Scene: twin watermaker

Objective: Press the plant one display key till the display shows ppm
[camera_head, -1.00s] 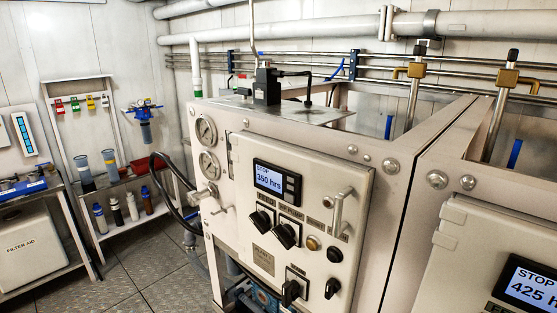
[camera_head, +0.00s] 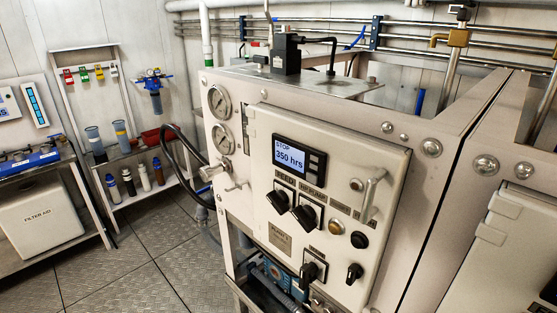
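The plant one display (camera_head: 289,156) is on the pale front panel of the nearer machine, in the middle of the view. Its lit screen reads "STOP" and "350 hrs". A dark strip with small keys (camera_head: 316,164) runs down the right side of the screen; the key markings are too small to read. Nothing touches the display or its keys. My gripper is not in view, so whether it is open or shut does not show.
Black knobs (camera_head: 305,217) and a metal handle (camera_head: 372,196) stick out from the panel below and right of the display. Gauges (camera_head: 220,101) are to the left. A second cabinet (camera_head: 510,235) stands at right. The floor (camera_head: 150,270) at left is clear.

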